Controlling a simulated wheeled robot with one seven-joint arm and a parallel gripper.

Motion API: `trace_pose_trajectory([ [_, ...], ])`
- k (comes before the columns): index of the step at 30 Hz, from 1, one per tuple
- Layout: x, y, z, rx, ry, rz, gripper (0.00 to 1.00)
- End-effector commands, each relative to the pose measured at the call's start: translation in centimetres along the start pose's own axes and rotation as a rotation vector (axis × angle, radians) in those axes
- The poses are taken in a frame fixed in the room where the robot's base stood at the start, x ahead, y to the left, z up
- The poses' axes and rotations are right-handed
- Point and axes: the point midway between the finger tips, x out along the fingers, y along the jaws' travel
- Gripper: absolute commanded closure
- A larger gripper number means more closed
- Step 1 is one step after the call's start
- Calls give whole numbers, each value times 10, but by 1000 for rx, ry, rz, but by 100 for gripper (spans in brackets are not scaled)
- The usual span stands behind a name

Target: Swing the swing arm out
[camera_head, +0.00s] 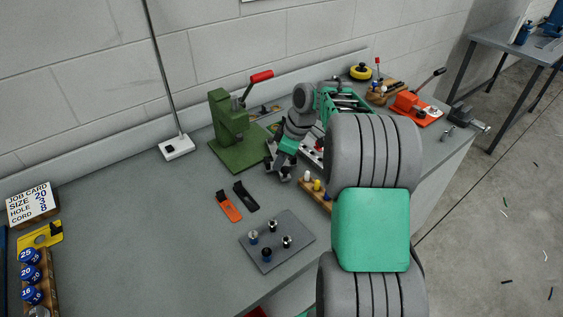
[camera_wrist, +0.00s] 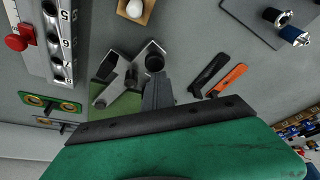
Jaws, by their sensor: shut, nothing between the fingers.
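In the head view, my gripper (camera_head: 281,176) points down just right of the green press (camera_head: 229,120) with the red handle (camera_head: 261,76). My own arm hides much of the area to the right, and the angled piece is hard to make out there.
A numbered grey block (camera_wrist: 50,40) with a red knob (camera_wrist: 17,40) lies near the gripper. An orange clip (camera_head: 229,206), a black clip (camera_head: 245,197) and a grey plate with pegs (camera_head: 293,227) lie in front. The bench's left middle is clear.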

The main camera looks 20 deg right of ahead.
Motion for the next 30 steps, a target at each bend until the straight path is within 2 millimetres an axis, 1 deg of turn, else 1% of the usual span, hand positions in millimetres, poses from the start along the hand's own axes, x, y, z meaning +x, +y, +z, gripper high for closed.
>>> trace_pose_trajectory([
  [7,-1,2,3,8,-3,2,100],
  [10,-7,2,2,9,-3,3,100],
  [14,-28,3,-1,7,-3,4,100],
  [18,-62,4,-8,-2,-2,1,100],
  [22,-88,3,-13,-11,-2,-3,100],
  [25,-97,3,-14,-15,-2,-6,100],
  [28,-97,3,-13,-8,-2,-6,100],
  [30,-96,3,-12,36,-2,-5,100],
])
